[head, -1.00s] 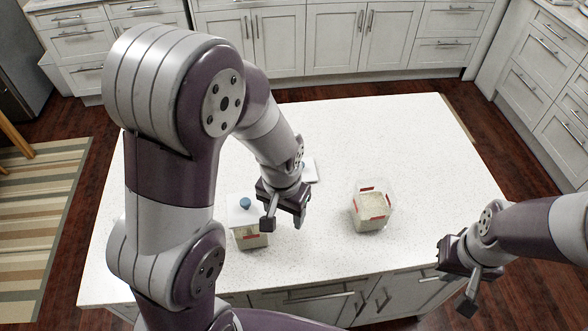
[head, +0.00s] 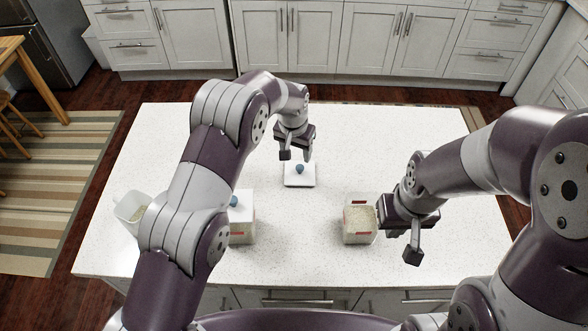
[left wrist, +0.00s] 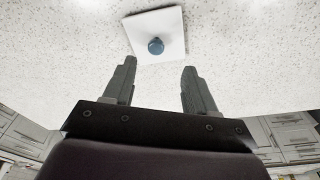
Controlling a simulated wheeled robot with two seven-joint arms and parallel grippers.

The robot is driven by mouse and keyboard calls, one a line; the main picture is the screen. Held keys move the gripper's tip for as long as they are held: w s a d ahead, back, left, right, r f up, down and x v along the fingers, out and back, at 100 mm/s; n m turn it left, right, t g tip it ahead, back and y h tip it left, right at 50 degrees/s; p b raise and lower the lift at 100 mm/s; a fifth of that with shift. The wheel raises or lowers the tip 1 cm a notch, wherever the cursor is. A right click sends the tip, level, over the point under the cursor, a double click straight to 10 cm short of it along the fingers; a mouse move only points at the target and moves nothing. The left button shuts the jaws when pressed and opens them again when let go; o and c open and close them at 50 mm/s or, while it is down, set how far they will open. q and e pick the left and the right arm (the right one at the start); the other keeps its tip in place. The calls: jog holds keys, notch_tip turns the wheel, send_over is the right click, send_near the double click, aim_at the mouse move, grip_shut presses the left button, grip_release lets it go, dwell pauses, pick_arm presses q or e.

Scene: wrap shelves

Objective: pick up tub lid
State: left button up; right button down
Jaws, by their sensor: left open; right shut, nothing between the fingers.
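A square white tub lid (head: 299,180) with a round blue knob lies on the island counter, near the middle in the head view. It also shows in the left wrist view (left wrist: 172,24), beyond my fingertips. My left gripper (head: 296,156) is open and empty, above and just behind the lid, apart from it. My right gripper (head: 400,240) is shut and empty beside an open tub (head: 359,236). That tub has red marks and pale contents. A second tub (head: 242,231), with a white lid and blue knob on it, is partly hidden by my left arm.
A white pitcher-like container (head: 131,208) stands at the counter's left, partly hidden by my arm. The white speckled counter (head: 400,130) is clear at the back and right. Cabinets (head: 300,35) line the far wall.

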aim_at(300, 167)
pick_arm(q)
jog(key=f+p, duration=0.1)
jog(key=f, duration=0.1)
jog(key=f+p, duration=0.1)
jog(key=f, duration=0.1)
jog(key=d+f+p, duration=0.1)
jog(key=f, duration=0.1)
jog(key=shift+w+f, duration=0.2)
jog(key=shift+w, duration=0.15)
jog(key=shift+f, duration=0.45)
jog(key=c, duration=0.9)
grip_shut()
